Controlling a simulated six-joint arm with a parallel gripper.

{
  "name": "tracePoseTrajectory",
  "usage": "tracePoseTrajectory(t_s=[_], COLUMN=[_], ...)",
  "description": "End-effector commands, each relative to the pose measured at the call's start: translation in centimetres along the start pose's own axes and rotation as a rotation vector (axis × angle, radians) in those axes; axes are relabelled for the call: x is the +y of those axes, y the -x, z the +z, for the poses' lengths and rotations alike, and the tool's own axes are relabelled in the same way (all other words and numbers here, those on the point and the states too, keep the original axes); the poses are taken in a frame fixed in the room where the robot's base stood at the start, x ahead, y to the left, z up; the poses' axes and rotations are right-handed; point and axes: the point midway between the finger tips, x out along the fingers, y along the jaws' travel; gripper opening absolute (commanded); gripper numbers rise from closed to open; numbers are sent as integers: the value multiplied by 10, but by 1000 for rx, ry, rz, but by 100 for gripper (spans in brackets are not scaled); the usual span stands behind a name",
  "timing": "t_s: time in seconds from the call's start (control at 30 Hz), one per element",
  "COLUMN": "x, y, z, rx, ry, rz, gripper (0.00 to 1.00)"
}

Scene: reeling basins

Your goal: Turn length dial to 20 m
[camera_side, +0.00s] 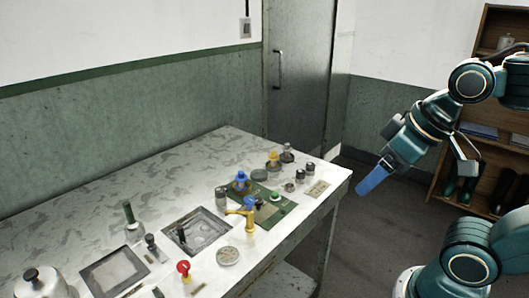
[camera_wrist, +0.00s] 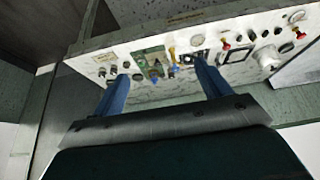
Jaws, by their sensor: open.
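My gripper (camera_side: 374,182) has blue fingers and hangs in the air to the right of the table, off its right edge, touching nothing. In the wrist view its two fingers (camera_wrist: 162,70) stand wide apart with nothing between them. The length dial cannot be told for sure, as no markings are readable. Small dark-capped knobs (camera_side: 309,168) stand near the table's right end, next to a pale label plate (camera_side: 317,188). A round pale disc (camera_side: 228,256) lies near the front edge. No 20 m mark can be read.
The pale worktable (camera_side: 150,180) holds a green board (camera_side: 275,214) with a yellow tap-like fitting (camera_side: 248,218), a blue-topped part (camera_side: 241,180), a sunken basin (camera_side: 200,230), a red knob (camera_side: 183,267) and a white pot (camera_side: 42,282). A shelf with boots (camera_side: 468,185) stands at right.

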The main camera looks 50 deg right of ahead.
Motion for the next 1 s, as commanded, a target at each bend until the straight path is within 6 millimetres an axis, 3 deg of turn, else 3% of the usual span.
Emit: tracePoseTrajectory(t_s=[0.03,0.13,0.37,0.57,1.0], x=[0,0,0,1,17], y=[0,0,-5,-16,-70], z=[0,-2,-18,-49,-124], rx=[0,-1,-20,-50,-107], ry=[0,4,50,137,357], rz=[0,0,-7,-25,-105], gripper=[67,50,50,50,50])
